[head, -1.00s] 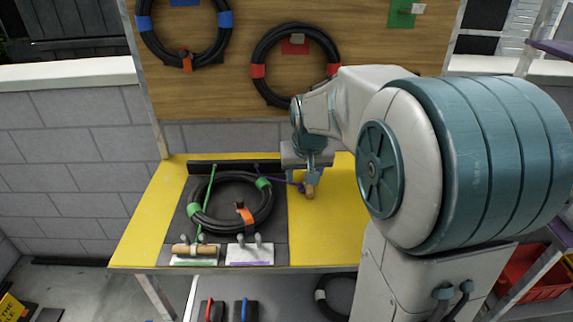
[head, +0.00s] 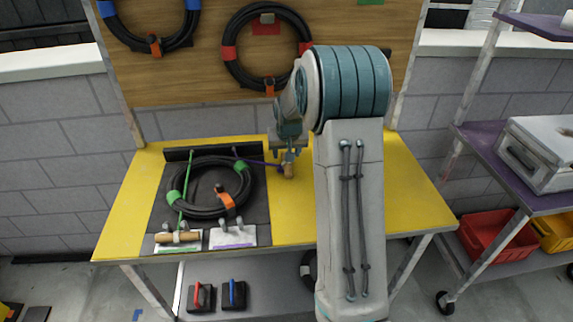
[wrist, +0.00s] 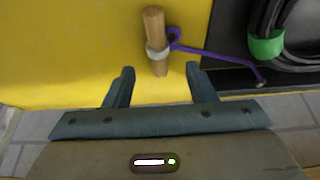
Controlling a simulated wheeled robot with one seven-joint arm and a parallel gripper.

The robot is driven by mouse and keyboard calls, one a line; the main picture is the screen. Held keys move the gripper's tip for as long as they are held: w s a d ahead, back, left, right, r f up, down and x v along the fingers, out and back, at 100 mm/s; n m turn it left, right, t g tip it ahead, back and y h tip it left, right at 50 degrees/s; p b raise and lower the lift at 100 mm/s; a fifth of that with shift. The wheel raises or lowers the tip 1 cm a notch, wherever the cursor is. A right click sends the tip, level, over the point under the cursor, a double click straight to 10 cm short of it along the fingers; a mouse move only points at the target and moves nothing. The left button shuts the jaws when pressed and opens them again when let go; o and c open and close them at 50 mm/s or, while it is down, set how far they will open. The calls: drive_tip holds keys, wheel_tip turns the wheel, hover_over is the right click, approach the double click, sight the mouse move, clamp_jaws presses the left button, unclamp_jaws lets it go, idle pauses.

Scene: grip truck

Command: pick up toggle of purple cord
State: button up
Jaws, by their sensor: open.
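The purple cord (wrist: 215,53) runs from the dark mat to a wooden toggle (wrist: 154,30), tied around the toggle's light band. In the head view the toggle (head: 289,171) lies on the yellow table top to the right of the mat. My gripper (wrist: 160,82) is open and empty. In the wrist view the toggle's lower end lies between the open fingertips, and no finger visibly touches it. In the head view my gripper (head: 289,158) is right at the toggle and partly covers it and the cord.
A black cable coil (head: 184,211) with green and orange bands lies on the dark mat (head: 262,204). A second wooden toggle (head: 178,237) on a green cord rests in a bracket. A purple-marked bracket (head: 233,236) stands beside it. The table's right side (head: 405,200) is clear.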

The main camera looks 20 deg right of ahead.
sight(287, 165)
drive_tip(key=shift+p+x, duration=0.65)
drive_tip(key=shift+x, duration=2.1)
drive_tip(key=c, duration=1.1)
